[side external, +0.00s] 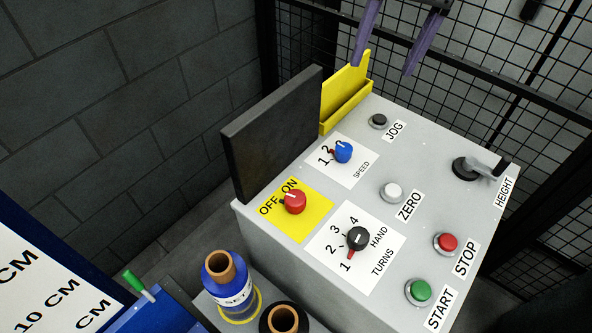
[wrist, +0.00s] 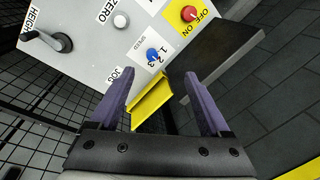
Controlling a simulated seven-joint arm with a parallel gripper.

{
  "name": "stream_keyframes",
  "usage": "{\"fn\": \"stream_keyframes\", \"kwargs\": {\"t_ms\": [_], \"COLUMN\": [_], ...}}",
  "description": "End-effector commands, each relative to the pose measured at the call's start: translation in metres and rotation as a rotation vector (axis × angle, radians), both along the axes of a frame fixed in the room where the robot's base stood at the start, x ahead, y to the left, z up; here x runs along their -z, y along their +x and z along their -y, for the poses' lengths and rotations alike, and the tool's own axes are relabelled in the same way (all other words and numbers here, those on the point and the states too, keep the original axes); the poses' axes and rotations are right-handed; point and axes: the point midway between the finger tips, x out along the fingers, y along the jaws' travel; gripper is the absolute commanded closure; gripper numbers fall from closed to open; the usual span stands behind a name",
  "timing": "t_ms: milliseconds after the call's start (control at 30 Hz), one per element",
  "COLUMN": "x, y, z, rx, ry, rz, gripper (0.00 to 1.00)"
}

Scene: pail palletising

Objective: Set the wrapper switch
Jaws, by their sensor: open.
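The control box (side external: 400,150) has several labelled controls on its sloping light grey top. A red knob (side external: 295,202) sits on a yellow OFF/ON plate; a small dark tab shows on its OFF side. The blue SPEED knob (side external: 342,152) is on a white plate marked 1 to 3. The black HAND TURNS knob (side external: 357,239) has a red tip towards 1. In the wrist view the red knob (wrist: 189,13) and blue knob (wrist: 152,55) show beyond my fingers. My gripper (side external: 383,69) is open and empty above the box's far end; it also shows in the wrist view (wrist: 158,74).
A dark upright panel (side external: 272,130) stands along the box's left edge, beside a yellow holder (side external: 346,98). A crank (side external: 482,170) marked HEIGHT sticks up at the right. Green START (side external: 420,291) and red STOP (side external: 446,242) buttons are nearer. Mesh fencing is behind.

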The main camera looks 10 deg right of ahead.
Motion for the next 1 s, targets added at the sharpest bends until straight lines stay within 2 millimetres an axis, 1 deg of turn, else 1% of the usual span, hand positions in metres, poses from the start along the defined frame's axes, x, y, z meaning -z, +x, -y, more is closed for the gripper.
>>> {"fn": "stream_keyframes", "kwargs": {"t_ms": [33,100,200,300,400,467,533,667,767,933,1000], "x": [0.015,0.033,0.06,0.084,0.106,0.114,0.117,0.122,0.129,0.145,0.157], "y": [-0.002,-0.006,-0.015,-0.025,-0.036,-0.042,-0.046,-0.046,-0.046,-0.047,-0.046], "z": [-0.022,-0.045,-0.076,-0.102,-0.119,-0.125,-0.128,-0.128,-0.128,-0.127,-0.127], "rx": [-0.097,-0.205,-0.306,-0.351,-0.383,-0.398,-0.405,-0.404,-0.404,-0.403,-0.403], "ry": [-0.035,-0.076,-0.118,-0.14,-0.155,-0.164,-0.167,-0.166,-0.167,-0.167,-0.168], "rz": [0.002,0.006,0.004,0.002,-0.016,-0.029,-0.031,-0.031,-0.033,-0.033,-0.034], "gripper": [0.19,0.19,0.19,0.19,0.19,0.19,0.19,0.19,0.19,0.19,0.19]}}
